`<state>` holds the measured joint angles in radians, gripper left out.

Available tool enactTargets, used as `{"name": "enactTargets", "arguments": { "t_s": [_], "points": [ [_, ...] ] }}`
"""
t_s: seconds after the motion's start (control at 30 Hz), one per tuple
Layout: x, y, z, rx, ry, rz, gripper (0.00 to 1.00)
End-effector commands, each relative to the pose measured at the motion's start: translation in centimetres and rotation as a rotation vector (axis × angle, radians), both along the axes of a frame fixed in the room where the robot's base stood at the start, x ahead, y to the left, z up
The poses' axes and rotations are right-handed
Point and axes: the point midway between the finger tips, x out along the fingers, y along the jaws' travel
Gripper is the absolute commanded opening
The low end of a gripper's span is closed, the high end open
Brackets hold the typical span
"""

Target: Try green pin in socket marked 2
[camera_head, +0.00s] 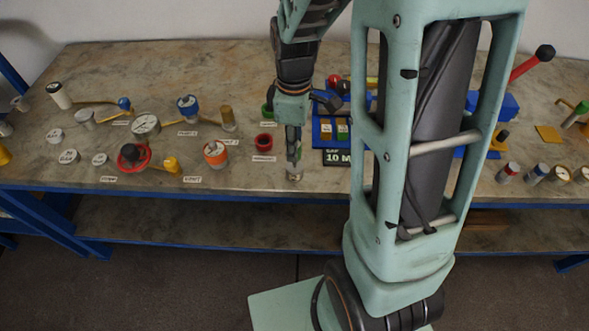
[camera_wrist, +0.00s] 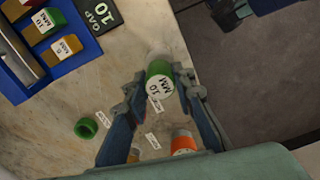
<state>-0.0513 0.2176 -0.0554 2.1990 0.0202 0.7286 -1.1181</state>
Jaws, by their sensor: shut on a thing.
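My gripper (camera_head: 294,160) points down near the table's front edge, left of the blue rack. In the wrist view, my gripper (camera_wrist: 152,88) is shut on the green pin (camera_wrist: 158,86), with a finger on each side. The pin has a green band, a pale face marked "10 MM" and a pale far end. In the head view the pin is mostly hidden; only a pale end (camera_head: 294,176) shows below the fingers. I cannot make out a socket marked 2; the small labels are too blurred to read.
A green ring (camera_wrist: 87,128), a red ring (camera_head: 264,141) and an orange-banded cylinder (camera_head: 215,153) stand nearby. Several gauges and knobs fill the table's left.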

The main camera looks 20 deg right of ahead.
Motion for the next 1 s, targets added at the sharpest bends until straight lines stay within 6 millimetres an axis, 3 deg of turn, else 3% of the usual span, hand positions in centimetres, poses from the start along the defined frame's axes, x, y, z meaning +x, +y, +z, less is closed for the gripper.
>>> {"name": "enactTargets", "arguments": {
  "t_s": [1.0],
  "points": [
    [0.01,0.01,-0.84,0.0,0.0,0.0,0.0]
  ]
}}
